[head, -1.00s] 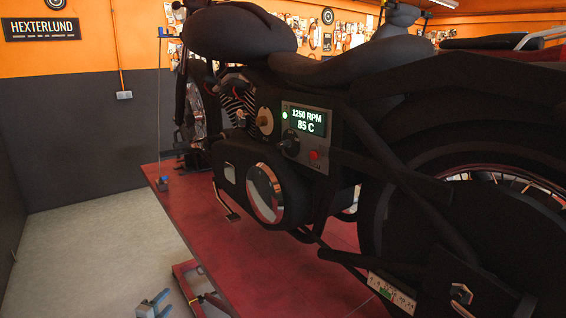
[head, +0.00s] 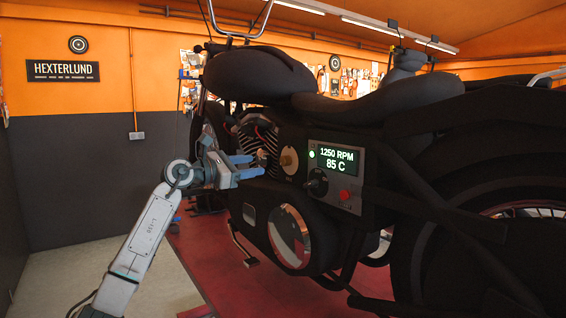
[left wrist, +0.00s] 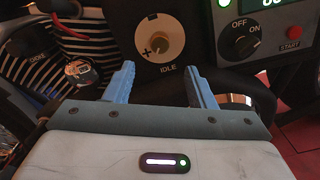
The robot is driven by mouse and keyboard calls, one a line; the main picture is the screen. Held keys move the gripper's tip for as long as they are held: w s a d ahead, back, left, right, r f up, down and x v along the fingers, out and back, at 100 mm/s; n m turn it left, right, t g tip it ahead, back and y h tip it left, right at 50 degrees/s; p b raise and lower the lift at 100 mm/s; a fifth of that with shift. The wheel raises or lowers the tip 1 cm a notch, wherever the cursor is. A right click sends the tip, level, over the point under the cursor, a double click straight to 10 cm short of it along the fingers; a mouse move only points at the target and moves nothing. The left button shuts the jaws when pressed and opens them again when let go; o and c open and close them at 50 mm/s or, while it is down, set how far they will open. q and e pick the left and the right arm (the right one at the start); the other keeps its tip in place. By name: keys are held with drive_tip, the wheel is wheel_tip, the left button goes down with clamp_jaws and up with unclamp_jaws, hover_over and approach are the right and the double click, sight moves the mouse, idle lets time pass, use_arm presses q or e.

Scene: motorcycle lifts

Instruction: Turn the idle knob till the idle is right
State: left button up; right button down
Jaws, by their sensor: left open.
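The idle knob (left wrist: 159,45) is a small brass knob on a pale round dial plate marked plus and minus, with IDLE printed below it. It also shows in the head view (head: 288,160) on the motorcycle's side. My left gripper (head: 255,166) is open, its blue fingers pointing at the knob from the left. In the left wrist view the gripper (left wrist: 158,78) has its fingertips below and to either side of the knob, apart from it. A display (head: 336,159) beside the knob reads 1250 RPM and 85 C, with a green light lit. My right gripper is not in view.
An OFF/ON switch (left wrist: 240,46) and a red START button (left wrist: 293,32) sit right of the knob. A chrome round cover (head: 289,236) lies below. The motorcycle stands on a red lift (head: 215,255). Grey floor (head: 60,285) is free at the left.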

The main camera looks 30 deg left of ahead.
sight(282, 161)
use_arm(q)
drive_tip(key=p+x, duration=0.3)
drive_tip(key=x, duration=0.5)
drive_tip(key=shift+w+d+r, duration=0.1)
drive_tip(key=shift+w+d, duration=0.15)
drive_tip(key=shift+w, duration=0.25)
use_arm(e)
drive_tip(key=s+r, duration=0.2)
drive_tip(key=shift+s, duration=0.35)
use_arm(q)
drive_tip(key=c, duration=1)
